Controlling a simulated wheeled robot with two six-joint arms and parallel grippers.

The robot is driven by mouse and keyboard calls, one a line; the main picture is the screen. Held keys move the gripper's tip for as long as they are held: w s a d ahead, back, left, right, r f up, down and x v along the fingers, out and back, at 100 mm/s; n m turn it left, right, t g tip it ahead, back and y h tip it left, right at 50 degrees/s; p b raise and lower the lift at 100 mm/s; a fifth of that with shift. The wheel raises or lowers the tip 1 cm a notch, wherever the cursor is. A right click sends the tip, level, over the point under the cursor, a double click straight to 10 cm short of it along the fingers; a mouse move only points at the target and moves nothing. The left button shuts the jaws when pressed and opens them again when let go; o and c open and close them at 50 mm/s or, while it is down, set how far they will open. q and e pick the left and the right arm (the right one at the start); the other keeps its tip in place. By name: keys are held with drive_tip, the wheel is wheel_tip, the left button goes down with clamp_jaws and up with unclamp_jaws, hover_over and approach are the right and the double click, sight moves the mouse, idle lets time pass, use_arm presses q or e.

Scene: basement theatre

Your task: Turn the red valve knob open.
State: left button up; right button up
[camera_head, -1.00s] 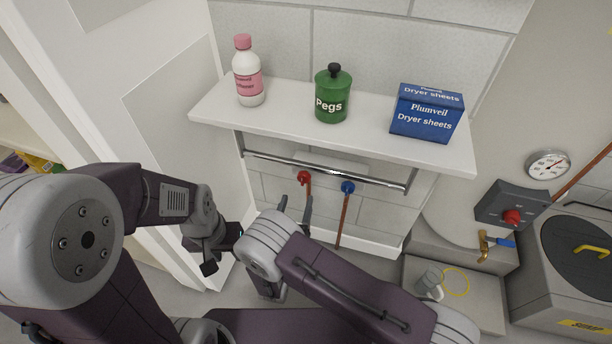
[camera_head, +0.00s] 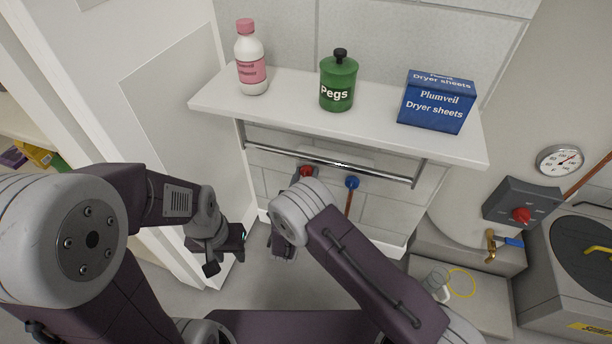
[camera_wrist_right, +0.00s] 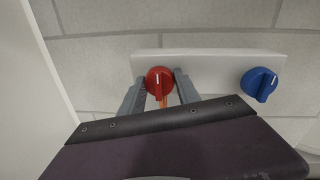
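The red valve knob (camera_wrist_right: 158,81) is mounted on a pale wall plate, with its white mark pointing roughly straight up. In the head view the red knob (camera_head: 306,171) shows just below the metal rail, partly hidden by my right arm. My right gripper (camera_wrist_right: 160,84) is open, with one finger to each side of the red knob; I cannot tell whether either finger touches it. My left gripper (camera_head: 226,254) hangs low at the left, away from the knob; its finger opening is unclear.
A blue knob (camera_wrist_right: 260,84) sits right of the red one on the same plate (camera_wrist_right: 215,66). A metal rail (camera_head: 330,162) and a white shelf (camera_head: 290,91) with a bottle, green jar and blue box are above. A white panel stands at left.

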clamp_jaws()
drive_tip(key=m, duration=0.4)
drive_tip(key=shift+f+b, duration=0.15)
drive_tip(key=shift+b, duration=0.15)
drive_tip(key=m, duration=0.2)
drive_tip(key=m+b, duration=0.1)
drive_tip(key=m, duration=0.2)
drive_tip(key=shift+a+m+t+h, duration=0.1)
drive_tip(key=shift+m+t+h, duration=0.2)
drive_tip(key=m+b, duration=0.1)
drive_tip(key=m, duration=0.3)
drive_tip(key=shift+f+m+h, duration=0.1)
drive_tip(key=shift+m+h, duration=0.2)
drive_tip(key=shift+m, duration=0.1)
drive_tip(key=shift+m+h+b, duration=0.3)
drive_tip(key=shift+m+b, duration=0.3)
drive_tip(key=shift+m, duration=1.8)
